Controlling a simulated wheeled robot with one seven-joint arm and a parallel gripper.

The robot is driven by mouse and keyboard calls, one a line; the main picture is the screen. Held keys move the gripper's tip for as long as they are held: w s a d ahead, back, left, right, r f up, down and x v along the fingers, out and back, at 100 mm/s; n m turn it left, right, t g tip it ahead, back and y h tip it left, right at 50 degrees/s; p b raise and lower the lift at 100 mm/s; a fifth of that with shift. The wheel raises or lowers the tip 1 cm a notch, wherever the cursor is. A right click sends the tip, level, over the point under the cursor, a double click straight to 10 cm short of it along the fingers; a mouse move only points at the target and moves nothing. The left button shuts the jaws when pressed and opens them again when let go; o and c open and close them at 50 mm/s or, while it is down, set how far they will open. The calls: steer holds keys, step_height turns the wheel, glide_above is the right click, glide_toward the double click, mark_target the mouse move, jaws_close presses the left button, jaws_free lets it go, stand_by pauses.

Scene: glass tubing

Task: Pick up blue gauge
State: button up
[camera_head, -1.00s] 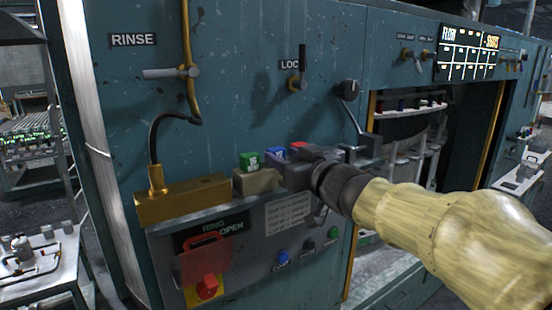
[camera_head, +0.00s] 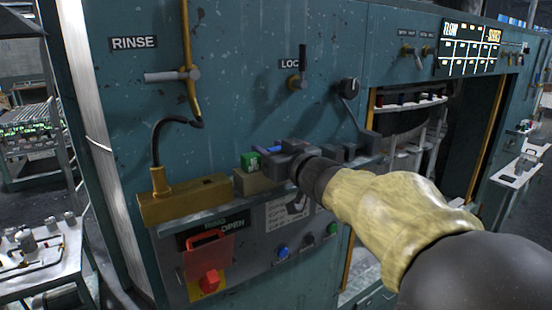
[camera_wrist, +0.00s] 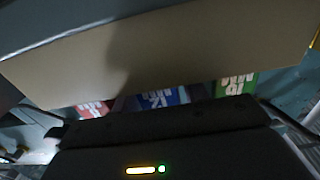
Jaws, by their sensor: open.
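The blue gauge (camera_head: 267,150) sits in the tan holder (camera_head: 258,183) on the panel's ledge, just right of the green gauge (camera_head: 250,161). My gripper (camera_head: 284,152) is over its right side and hides much of it. In the wrist view the blue gauge (camera_wrist: 161,97) shows with white marks between a red gauge (camera_wrist: 94,109) and the green gauge (camera_wrist: 236,83), beyond my dark gripper body. My gripper is open. I cannot tell whether its fingers are around the blue gauge or touch it. The red gauge is hidden in the head view.
A brass block (camera_head: 186,199) with a black cable stands left of the holder. A red switch (camera_head: 209,281) and a blue button (camera_head: 282,252) are on the panel below. A lock lever (camera_head: 297,80) and a black knob (camera_head: 348,88) stick out of the wall above.

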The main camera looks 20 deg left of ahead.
steer(key=shift+c, duration=0.2)
steer(key=c, duration=0.7)
step_height(320, 180, up, 10)
steer(key=p, duration=0.1)
steer(key=shift+p, duration=0.4)
